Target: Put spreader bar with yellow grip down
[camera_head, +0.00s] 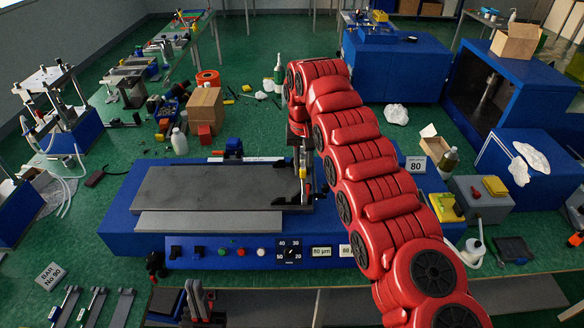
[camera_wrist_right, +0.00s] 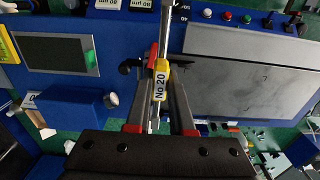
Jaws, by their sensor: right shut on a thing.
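The spreader bar with a yellow grip (camera_head: 303,172) is at the right end of the dark plate on the blue bench machine. In the right wrist view its yellow grip, marked No 20 (camera_wrist_right: 160,82), sits between the fingers of my right gripper (camera_wrist_right: 163,85), with the metal rod running up past the plate's edge. My right gripper (camera_head: 302,160) is shut on the grip. I cannot tell whether the bar touches the plate. My left gripper (camera_head: 194,300) is low at the bottom of the head view, away from the bar; its jaw gap is unclear.
The blue machine (camera_head: 120,232) carries the dark plate (camera_head: 215,187), clear on top, with knobs and buttons in front. My red right arm covers the machine's right side.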

